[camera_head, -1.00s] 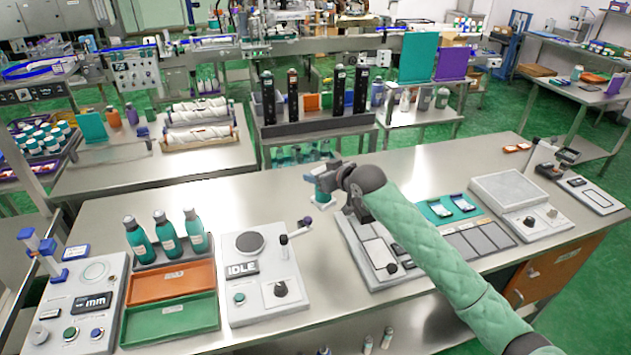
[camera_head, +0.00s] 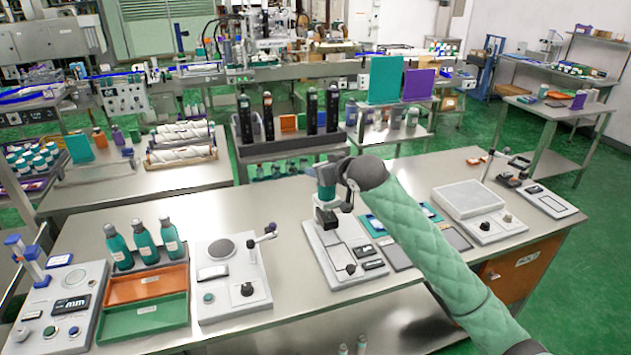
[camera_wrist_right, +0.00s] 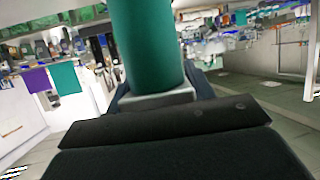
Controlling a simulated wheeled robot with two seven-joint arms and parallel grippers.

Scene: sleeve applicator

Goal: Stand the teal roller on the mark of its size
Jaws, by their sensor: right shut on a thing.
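The teal roller (camera_head: 326,188) is upright in my right gripper (camera_head: 334,172), which is shut on it. In the head view they are over the back end of a light grey panel (camera_head: 312,240) with a dark knob and small dark plates. A dark block (camera_head: 326,215) shows just below the roller; I cannot tell whether they touch. In the right wrist view the roller (camera_wrist_right: 146,45) rises large and close above the dark gripper parts. The size marks cannot be read from here, and my arm covers part of the area to the right. My left gripper is out of view.
A device with a round plate (camera_head: 221,248) and teal bottles (camera_head: 144,243) by an orange tray (camera_head: 145,284) and a green tray (camera_head: 143,318) stand left. A scale-like box (camera_head: 468,198) stands right. Bare tabletop (camera_head: 270,205) lies behind the left device.

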